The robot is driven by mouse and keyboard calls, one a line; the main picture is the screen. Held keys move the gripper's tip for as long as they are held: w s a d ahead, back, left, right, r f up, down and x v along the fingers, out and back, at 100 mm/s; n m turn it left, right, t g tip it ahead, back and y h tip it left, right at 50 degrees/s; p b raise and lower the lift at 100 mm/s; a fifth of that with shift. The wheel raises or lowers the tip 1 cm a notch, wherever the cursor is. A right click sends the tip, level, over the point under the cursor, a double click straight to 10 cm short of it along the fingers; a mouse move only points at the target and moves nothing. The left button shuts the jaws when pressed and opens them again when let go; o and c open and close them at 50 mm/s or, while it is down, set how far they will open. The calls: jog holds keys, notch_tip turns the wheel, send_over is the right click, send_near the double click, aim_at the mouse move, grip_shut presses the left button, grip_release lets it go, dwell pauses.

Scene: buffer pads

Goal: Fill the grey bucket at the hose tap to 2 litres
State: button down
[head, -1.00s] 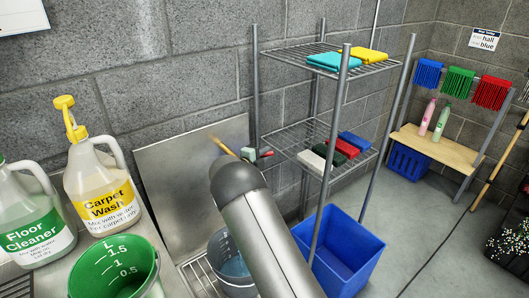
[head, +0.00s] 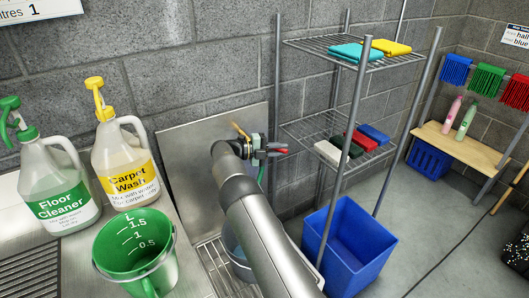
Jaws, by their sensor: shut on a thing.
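The grey bucket (head: 237,256) stands on the grated sink below the hose tap, mostly hidden behind my arm. A bluish patch shows inside it, but its water level cannot be read. The hose tap (head: 240,131) has a brass spout or pipe at the metal splashback, with a red handle (head: 278,148) beside it. My gripper (head: 263,149) is at the tap, shut on what looks like the red handle; my wrist hides part of the contact. A green hose piece (head: 262,175) hangs just below.
A green bucket (head: 137,250) with litre marks stands on the counter at left. Behind it are Floor Cleaner (head: 62,195) and Carpet Wash (head: 124,170) jugs. A wire shelf (head: 300,130) with cloths and a blue bin (head: 345,245) stand right of the sink.

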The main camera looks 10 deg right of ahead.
jog(key=shift+a+g, duration=0.1)
jog(key=shift+g, duration=0.2)
jog(key=c, duration=1.4)
grip_release()
jog(key=shift+w+a+r+p, duration=0.1)
jog(key=shift+a+r+p, duration=0.1)
jog(key=shift+a, duration=1.05)
jog(key=shift+w+a+r+p, duration=0.1)
jog(key=shift+a+p, duration=0.05)
jog(key=shift+a, duration=1.05)
jog(key=shift+a+r+p, duration=0.1)
jog(key=shift+a+p, duration=0.1)
jog(key=shift+a, duration=1.05)
